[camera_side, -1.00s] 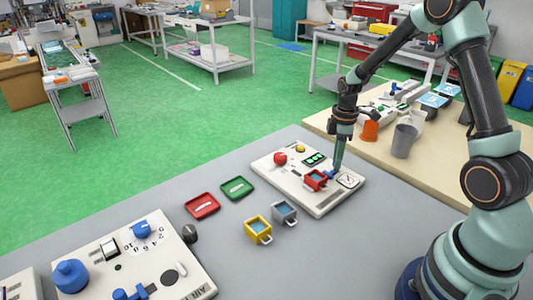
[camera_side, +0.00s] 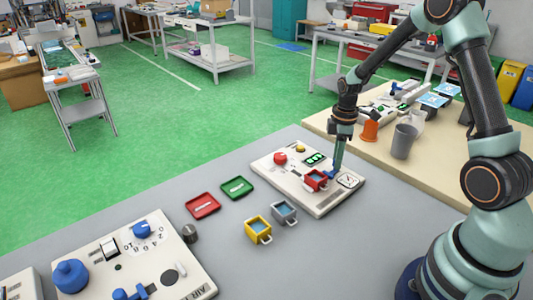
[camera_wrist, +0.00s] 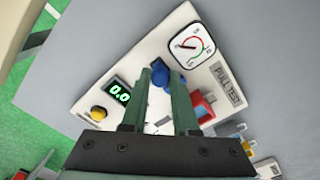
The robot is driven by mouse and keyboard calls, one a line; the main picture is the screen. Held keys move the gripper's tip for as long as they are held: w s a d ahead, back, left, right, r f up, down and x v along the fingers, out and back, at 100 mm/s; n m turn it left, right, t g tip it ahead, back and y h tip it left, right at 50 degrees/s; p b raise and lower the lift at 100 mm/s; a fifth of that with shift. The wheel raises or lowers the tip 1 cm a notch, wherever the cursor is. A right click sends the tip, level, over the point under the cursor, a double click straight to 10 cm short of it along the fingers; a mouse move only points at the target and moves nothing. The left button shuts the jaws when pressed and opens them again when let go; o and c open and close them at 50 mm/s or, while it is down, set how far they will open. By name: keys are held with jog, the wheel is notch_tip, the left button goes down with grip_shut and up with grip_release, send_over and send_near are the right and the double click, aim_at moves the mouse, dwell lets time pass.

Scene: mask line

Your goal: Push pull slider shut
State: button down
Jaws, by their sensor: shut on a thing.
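The pull-test panel (camera_side: 285,172) is a pale board on the grey table, with a blue pull slider (camera_side: 331,175) near its right side. The panel (camera_wrist: 150,48) and the blue slider handle (camera_wrist: 160,76) also show in the wrist view. My gripper (camera_side: 334,173) points down over the panel, and its dark green fingers are shut on the blue slider handle. The fingers hide part of the handle and its track, so the slider's exact position cannot be told.
A red cup-like part (camera_side: 316,180) sits close beside my fingers. A dial gauge (camera_side: 348,180), green display (camera_side: 315,159), red knob (camera_side: 280,158) and yellow button (camera_side: 300,149) share the panel. Yellow (camera_side: 258,229) and grey (camera_side: 284,212) cups stand in front.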

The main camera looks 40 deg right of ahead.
aim_at(328, 173)
dwell(0.4)
jog(key=shift+a, duration=1.7)
jog(key=c, duration=0.7)
grip_release()
jog(key=shift+d+r, duration=0.1)
jog(key=shift+r, duration=6)
